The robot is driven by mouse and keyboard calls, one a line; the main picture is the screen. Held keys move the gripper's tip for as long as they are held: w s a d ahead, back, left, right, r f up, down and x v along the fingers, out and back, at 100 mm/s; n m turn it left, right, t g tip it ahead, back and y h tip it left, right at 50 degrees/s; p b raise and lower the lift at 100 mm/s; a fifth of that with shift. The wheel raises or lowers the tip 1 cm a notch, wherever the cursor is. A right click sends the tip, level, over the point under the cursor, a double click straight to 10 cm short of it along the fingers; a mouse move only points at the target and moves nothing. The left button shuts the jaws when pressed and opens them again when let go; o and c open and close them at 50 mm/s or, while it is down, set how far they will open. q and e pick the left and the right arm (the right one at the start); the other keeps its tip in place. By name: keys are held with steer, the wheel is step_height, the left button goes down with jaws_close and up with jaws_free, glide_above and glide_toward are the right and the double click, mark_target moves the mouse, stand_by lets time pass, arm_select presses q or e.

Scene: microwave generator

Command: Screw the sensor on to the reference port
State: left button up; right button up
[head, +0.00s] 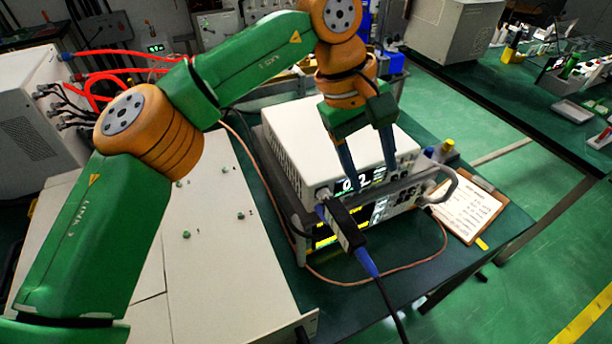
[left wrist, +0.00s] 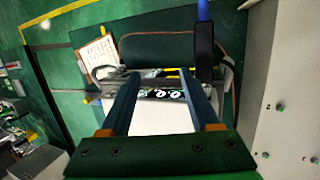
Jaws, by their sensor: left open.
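The sensor (head: 345,224) is a black block with a blue cable end, and a dark cable runs down from it. Its grey tip meets the lower left front of the white instrument (head: 300,128), left of the lit display. The reference port is not clearly seen, so I cannot tell whether the tip is seated or only beside it. The sensor also shows at the upper right in the left wrist view (left wrist: 204,52). My left gripper (head: 371,174) is open and empty above the instrument's front edge, right of the sensor and apart from it. My right gripper is not in view.
The instrument stands on a second unit with a grey handle (head: 440,186) at its front right. A clipboard (head: 468,212) lies to the right. A copper-coloured cable loops over the green bench (head: 350,292). A large pale cabinet (head: 215,265) stands at the left.

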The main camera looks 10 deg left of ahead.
mark_target(328, 194)
arm_select(q)
steer(key=a+y, duration=0.1)
steer(key=a, duration=0.1)
steer(key=a+f+y, duration=0.1)
steer(key=a, duration=0.1)
steer(key=a+f+y, duration=0.1)
steer(key=a, duration=0.1)
steer(key=shift+w+a+n+y, duration=0.3)
steer(key=shift+w+a, duration=0.05)
steer(key=f, duration=0.5)
steer(key=shift+s+d+f, duration=0.15)
steer(key=shift+d+f, duration=0.05)
steer(key=shift+d, duration=0.05)
steer(key=shift+f, duration=0.5)
jaws_close()
steer(key=p, duration=0.3)
steer(key=r+g+y+p, duration=0.1)
steer(key=p, duration=0.2)
steer(key=shift+d+y, duration=0.25)
steer(key=shift+y, duration=0.05)
steer(key=shift+f+y+p, duration=0.3)
steer(key=shift+p, duration=0.4)
steer(key=shift+w+f+g, duration=0.15)
steer(key=shift+w+g, duration=0.05)
steer(key=shift+g, duration=0.1)
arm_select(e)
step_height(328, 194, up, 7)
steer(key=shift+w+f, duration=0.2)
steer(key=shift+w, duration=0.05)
